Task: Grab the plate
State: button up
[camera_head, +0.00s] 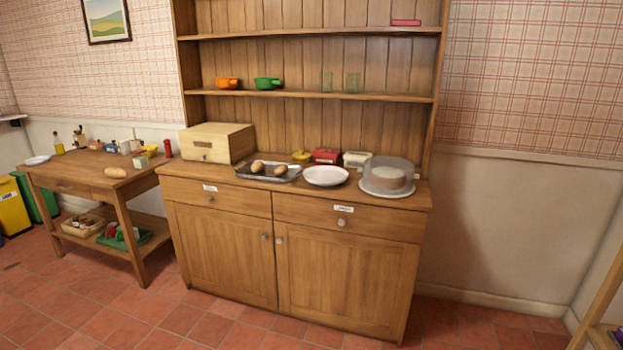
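A white round plate (325,176) lies on the wooden top of the dresser, right of the middle of the head view. It looks empty. A second white plate (37,160) lies at the far left end of the side table. My gripper does not show in this view.
The dresser (225,240) holds the tray (241,173), a bread box (217,142), a red box (327,155), a white box (356,159) and the domed cake stand (388,192). A side table (75,171) stands left. The tiled floor (100,315) in front is clear.

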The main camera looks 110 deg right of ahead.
aim_at(321, 177)
jog(key=z, duration=2.05)
jog(key=i+l+z, duration=0.2)
jog(key=z, duration=0.25)
jog(key=i+l+z, duration=0.1)
jog(key=i+z, duration=0.5)
jog(key=z, duration=0.3)
jog(key=i+j, duration=0.15)
jog(key=i, duration=0.5)
jog(key=i+j, duration=0.15)
jog(key=i, duration=0.5)
jog(key=i+j, duration=0.15)
jog(key=i, duration=0.5)
jog(key=i+j, duration=0.15)
jog(key=i, duration=0.5)
